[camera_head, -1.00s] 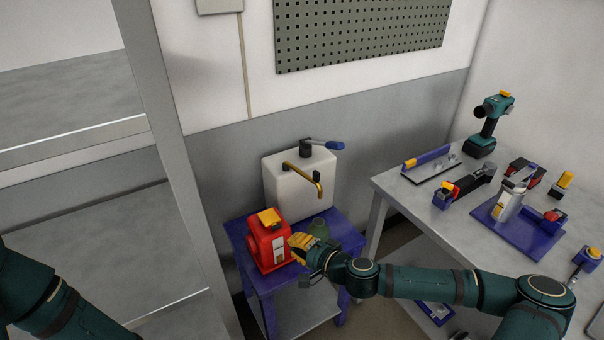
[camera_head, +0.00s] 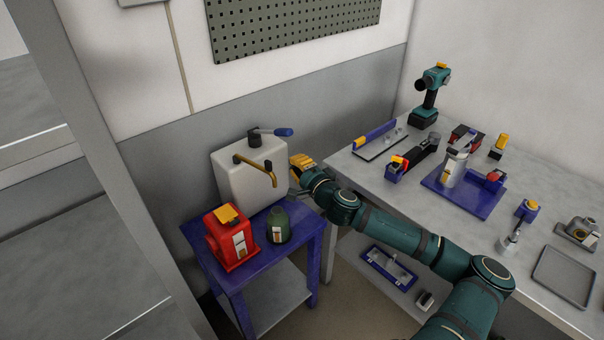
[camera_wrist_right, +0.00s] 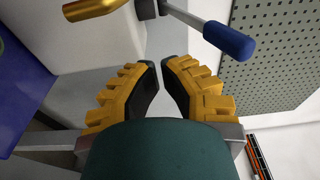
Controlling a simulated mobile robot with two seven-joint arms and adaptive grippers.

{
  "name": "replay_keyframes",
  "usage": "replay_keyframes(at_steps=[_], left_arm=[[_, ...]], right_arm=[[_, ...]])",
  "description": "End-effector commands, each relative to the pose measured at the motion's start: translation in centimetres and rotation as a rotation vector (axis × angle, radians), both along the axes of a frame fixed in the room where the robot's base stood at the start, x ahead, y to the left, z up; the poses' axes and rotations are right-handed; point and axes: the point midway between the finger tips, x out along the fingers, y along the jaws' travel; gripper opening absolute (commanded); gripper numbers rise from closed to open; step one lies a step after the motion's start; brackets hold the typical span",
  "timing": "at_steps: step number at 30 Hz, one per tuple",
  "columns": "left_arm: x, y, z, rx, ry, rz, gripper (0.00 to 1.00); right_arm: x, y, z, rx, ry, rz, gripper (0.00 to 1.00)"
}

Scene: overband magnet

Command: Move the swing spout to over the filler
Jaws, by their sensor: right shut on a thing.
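The brass swing spout (camera_head: 258,166) is on the white tank (camera_head: 240,190), its bent end hanging over the tank's front right side. Part of it shows in the right wrist view (camera_wrist_right: 95,8). Which thing is the filler is not clear; a red can with a yellow top (camera_head: 232,238) and a dark green jar (camera_head: 279,226) stand below, in front of the tank. My right gripper (camera_head: 298,162) is right of the tank, apart from the spout. Its yellow fingers (camera_wrist_right: 159,62) are drawn together, with nothing visible between the tips. My left gripper is out of view.
A lever with a blue grip (camera_head: 283,132) sticks out from the tank top, close above my right gripper. The blue stand (camera_head: 290,262) carries tank, can and jar. A grey workbench (camera_head: 390,205) with several tools stands at right. A pegboard (camera_head: 300,30) hangs behind.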

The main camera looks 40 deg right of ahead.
Motion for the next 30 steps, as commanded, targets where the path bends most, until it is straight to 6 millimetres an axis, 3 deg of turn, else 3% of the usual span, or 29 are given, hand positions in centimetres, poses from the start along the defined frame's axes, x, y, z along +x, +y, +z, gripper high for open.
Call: replay_keyframes(at_steps=[8,18,30], left_arm=[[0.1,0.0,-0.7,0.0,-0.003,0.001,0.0],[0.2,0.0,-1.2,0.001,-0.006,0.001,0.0],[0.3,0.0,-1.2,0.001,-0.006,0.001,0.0]], right_arm=[[4.7,-0.1,-0.1,0.001,-0.001,0.002,0.0],[3.3,3.4,-0.1,0.001,0.0,0.002,0.0],[3.2,3.7,0.0,0.0,0.001,0.001,0.0]])
